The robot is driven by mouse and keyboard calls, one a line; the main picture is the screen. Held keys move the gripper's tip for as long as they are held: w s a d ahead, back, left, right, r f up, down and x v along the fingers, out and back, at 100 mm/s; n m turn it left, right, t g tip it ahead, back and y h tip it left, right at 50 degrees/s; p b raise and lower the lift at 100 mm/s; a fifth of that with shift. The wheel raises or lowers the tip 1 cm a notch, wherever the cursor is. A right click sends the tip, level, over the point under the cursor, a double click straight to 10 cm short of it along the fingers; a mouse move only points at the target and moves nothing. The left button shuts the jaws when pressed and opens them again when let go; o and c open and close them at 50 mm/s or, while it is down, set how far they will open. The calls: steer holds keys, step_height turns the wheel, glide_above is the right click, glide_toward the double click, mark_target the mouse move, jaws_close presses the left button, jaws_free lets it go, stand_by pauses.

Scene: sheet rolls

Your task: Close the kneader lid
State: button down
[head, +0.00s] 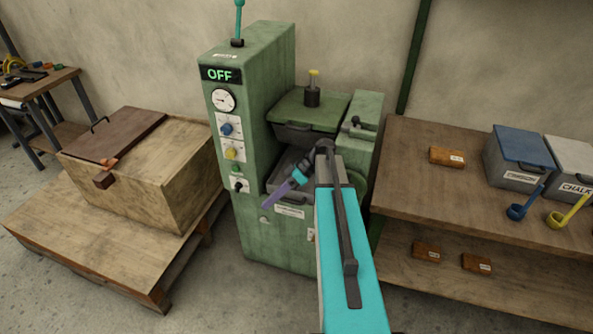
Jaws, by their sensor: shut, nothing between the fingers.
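The green kneader (262,215) stands against the wall, and its display reads OFF. A green lid-like plate (325,115) with a dark front edge sits at the top of its bay. A gap shows between this plate and the grey chamber (288,163) below, so the lid looks raised. A dark post with a yellow top (313,82) stands on the plate. My gripper (267,204) is shut and empty, its purple fingers pointing down and left in front of the chamber. My arm hides part of the chamber's right side.
A wooden box (178,165) with a brown lid rests on a low platform (88,245) at left. At right, a wooden shelf (410,165) holds a blue-lidded bin (520,155), a chalk bin (572,165), scoops and small brown blocks. Floor shows between platform and kneader.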

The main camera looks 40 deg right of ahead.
steer(key=s+a+f+m+g+h, duration=0.1)
steer(key=s+a+f+g+h, duration=0.15)
steer(key=s+a+f, duration=0.7)
steer(key=s+a+f+g+h, duration=0.1)
steer(key=s+a+f+g, duration=0.4)
steer(key=a+f, duration=0.7)
steer(key=s+d+f+m+h, duration=0.2)
steer(key=s+f+m+h, duration=0.1)
steer(key=s+f, duration=0.3)
steer(key=s+d+f+m+h, duration=0.1)
steer(key=s+f+m+h, duration=0.3)
steer(key=s, duration=0.6)
step_height(320, 180, down, 2)
steer(key=shift+d+m, duration=0.3)
steer(key=shift+d, duration=0.1)
steer(key=shift+h, duration=0.25)
